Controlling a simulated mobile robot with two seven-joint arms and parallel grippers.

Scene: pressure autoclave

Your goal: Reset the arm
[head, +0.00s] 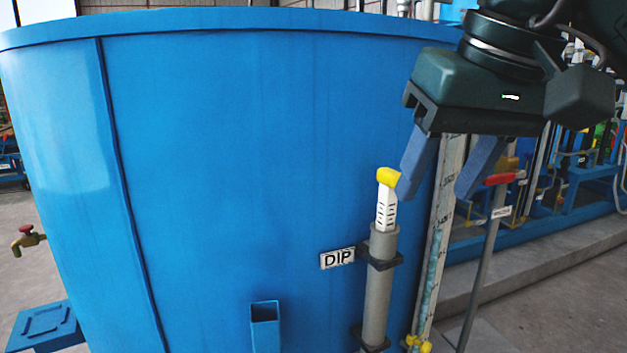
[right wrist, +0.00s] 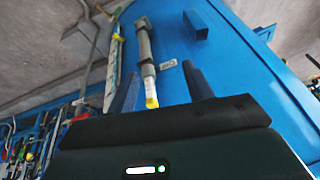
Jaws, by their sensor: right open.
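My right gripper (head: 437,180) hangs at the upper right in the head view, its two blue fingers apart and nothing between them. A dipstick with a yellow top (head: 388,178) and a white marked scale stands in a grey tube (head: 378,285) on the tank's side, just left of the gripper's left finger. A DIP label (head: 338,258) is beside the tube. In the right wrist view the gripper (right wrist: 160,92) is open, and the yellow dipstick top (right wrist: 152,103) shows in the gap between the fingers, farther off. My left gripper is out of view.
A large blue tank (head: 230,150) fills most of the head view. A level gauge (head: 437,240) and a pipe with a red handle (head: 500,179) stand behind the right gripper. A tap (head: 28,240) is at the left. Bare floor shows at lower right.

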